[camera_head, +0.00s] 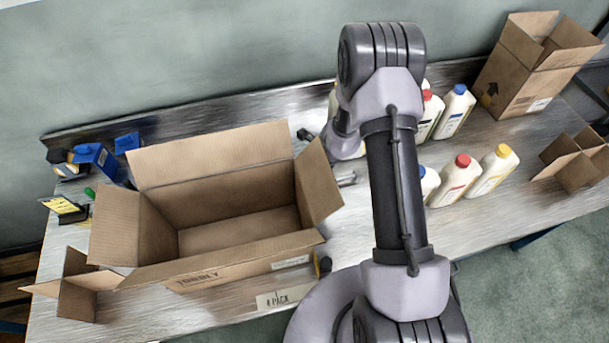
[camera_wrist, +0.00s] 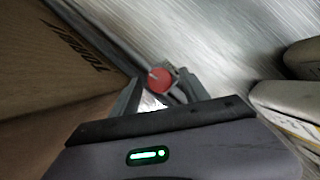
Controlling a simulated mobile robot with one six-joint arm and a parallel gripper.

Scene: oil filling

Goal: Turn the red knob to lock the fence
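The red knob (camera_wrist: 160,81) shows in the wrist view, just beyond my gripper and beside a thin grey metal bar (camera_wrist: 118,42) that runs up to the left. The bar may be part of the fence. My gripper (camera_wrist: 161,78) is open, with one finger to the left of the knob and one to the right. I cannot tell whether either finger touches it. In the head view my arm stands in front of this area, and the knob and fingertips cannot be made out.
A large open cardboard box (camera_head: 215,252) stands left of my arm, and its printed side (camera_wrist: 50,45) is close to my gripper. Cream bottles (camera_head: 456,180) stand to the right. An open carton (camera_head: 530,65) and a cardboard divider (camera_head: 577,160) are further right on the metal table.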

